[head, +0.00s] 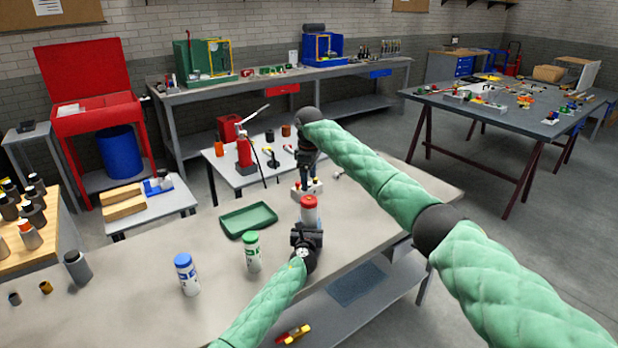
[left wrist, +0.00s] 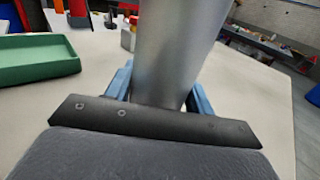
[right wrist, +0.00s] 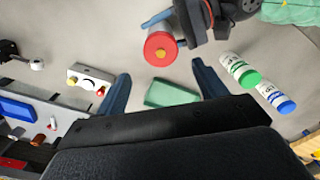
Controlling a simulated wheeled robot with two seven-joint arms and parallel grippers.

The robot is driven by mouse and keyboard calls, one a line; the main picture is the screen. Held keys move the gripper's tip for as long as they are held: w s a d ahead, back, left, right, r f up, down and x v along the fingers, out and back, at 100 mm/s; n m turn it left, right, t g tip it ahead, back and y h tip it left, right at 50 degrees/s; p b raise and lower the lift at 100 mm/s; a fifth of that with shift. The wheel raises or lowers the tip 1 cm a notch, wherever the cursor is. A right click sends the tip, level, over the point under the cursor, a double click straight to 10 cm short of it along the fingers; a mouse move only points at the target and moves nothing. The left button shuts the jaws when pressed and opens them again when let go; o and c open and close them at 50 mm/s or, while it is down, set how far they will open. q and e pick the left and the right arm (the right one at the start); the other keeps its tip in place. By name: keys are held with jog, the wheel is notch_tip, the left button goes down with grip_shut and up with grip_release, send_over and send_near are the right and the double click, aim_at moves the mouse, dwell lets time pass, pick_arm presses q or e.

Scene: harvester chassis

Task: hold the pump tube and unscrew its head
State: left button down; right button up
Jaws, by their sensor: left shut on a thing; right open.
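The pump tube is a grey cylinder (left wrist: 172,55) with a red head (head: 309,202) on top; it stands upright above the near bench. My left gripper (head: 307,234) is shut around the tube's body, below the head. The left wrist view shows the tube between its blue fingers. My right gripper (head: 308,168) is open and empty, behind the tube in the head view, apart from it. The lower tube is partly hidden by my left gripper.
A green tray (head: 248,221) lies left of the tube. A green-capped bottle (head: 252,254) and a blue-capped bottle (head: 187,275) stand at the front left. A white button box (right wrist: 90,77) is behind the tube. The bench (head: 400,195) is clear at right.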

aim_at(309, 197)
jog(key=m, duration=0.3)
jog(key=shift+f, duration=0.1)
jog(key=shift+f, duration=3.9)
